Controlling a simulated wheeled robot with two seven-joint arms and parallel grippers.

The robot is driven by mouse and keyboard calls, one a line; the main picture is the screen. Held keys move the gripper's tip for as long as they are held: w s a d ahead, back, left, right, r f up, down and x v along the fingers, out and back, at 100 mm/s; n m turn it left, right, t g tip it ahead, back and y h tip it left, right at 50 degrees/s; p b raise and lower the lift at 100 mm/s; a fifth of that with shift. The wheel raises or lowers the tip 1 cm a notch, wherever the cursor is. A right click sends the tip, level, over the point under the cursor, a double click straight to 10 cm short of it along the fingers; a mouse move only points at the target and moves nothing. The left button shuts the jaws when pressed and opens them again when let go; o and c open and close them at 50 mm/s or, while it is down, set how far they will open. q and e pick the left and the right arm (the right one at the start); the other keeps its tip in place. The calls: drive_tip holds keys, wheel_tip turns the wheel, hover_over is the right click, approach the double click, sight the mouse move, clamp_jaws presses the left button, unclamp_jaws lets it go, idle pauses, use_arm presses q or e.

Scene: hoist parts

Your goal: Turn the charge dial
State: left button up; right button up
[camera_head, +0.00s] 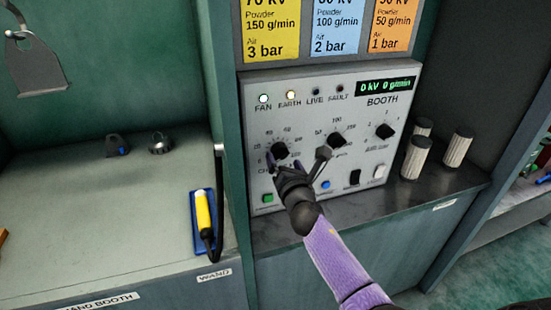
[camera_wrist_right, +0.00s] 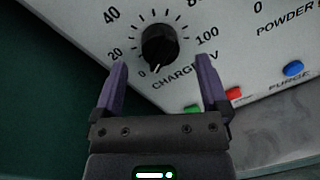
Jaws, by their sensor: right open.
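The charge dial (camera_head: 279,151) is a black round knob at the left of the white booth panel, partly hidden by my right gripper in the head view. In the right wrist view the charge dial (camera_wrist_right: 160,46) shows whole, with a scale from 0 to 100 around it. Its white mark points down, near the 0. My right gripper (camera_wrist_right: 162,82) is open, with its two purple fingers below the dial, apart from it and to either side. The right gripper (camera_head: 284,172) also shows in the head view, in front of the panel. My left gripper is not in view.
The panel (camera_head: 257,122) also bears a powder dial (camera_head: 337,139), another dial (camera_head: 386,131), a green button (camera_head: 267,198) and a blue button (camera_head: 326,184). White cylinders (camera_head: 416,157) stand right. A yellow wand (camera_head: 203,212) lies left.

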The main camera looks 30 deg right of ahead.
sight(281, 153)
drive_tip(key=shift+x, duration=0.85)
drive_tip(key=shift+w+d+b, duration=0.2)
drive_tip(key=shift+w+b, duration=0.15)
drive_tip(key=shift+w, duration=0.25)
clamp_jaws()
